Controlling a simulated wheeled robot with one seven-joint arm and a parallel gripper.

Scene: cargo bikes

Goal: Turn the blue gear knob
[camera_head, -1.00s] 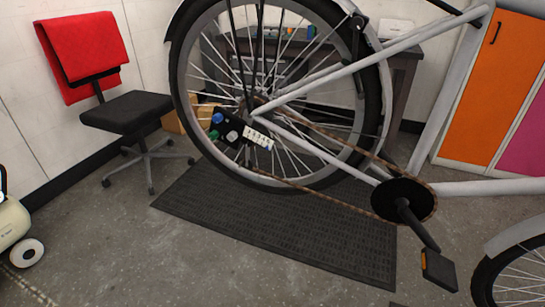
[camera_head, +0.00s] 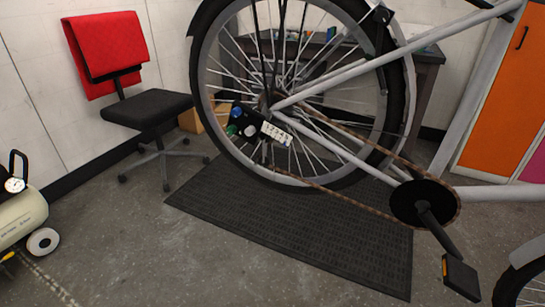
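The blue gear knob (camera_head: 237,112) is a small round knob on a dark panel (camera_head: 258,117) near the hub of the bike's rear wheel. A green knob (camera_head: 232,130) sits below it and a grey-white round knob (camera_head: 250,130) to its lower right. A white strip with dark marks (camera_head: 276,134) extends to the right of them. The marks are too small to read, and I cannot tell which way the blue knob is turned. My gripper is not in view.
The bike's rear wheel (camera_head: 398,110) stands over a dark floor mat (camera_head: 300,230). The crank and pedal (camera_head: 462,277) stick out at the right. A red-and-black chair (camera_head: 148,108) stands left, an air compressor (camera_head: 20,215) at the far left. Open floor lies in front of the mat.

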